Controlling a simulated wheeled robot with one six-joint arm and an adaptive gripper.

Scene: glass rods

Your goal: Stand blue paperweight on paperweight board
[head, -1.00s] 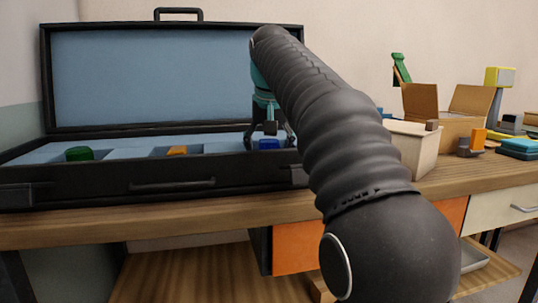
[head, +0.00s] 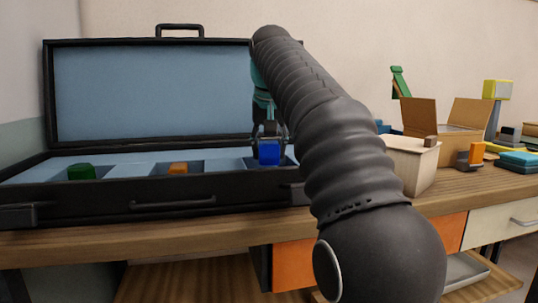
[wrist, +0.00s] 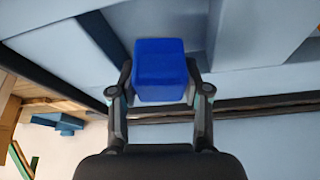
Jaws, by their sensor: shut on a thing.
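The blue paperweight (head: 269,153) is a small blue block held up over the right compartment of the open black case. My gripper (head: 269,132) is shut on it from above, and my arm hides part of the gripper in the head view. In the wrist view the blue paperweight (wrist: 160,70) sits between the two fingertips of my gripper (wrist: 158,92), clear of the case floor. I cannot make out a paperweight board in these frames.
The case (head: 100,205) has a light blue lining. A green block (head: 81,173) and an orange block (head: 178,168) sit in its other compartments. To the right stand a pale bin (head: 410,160), a cardboard box (head: 455,125) and several small items on the wooden desk (head: 460,190).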

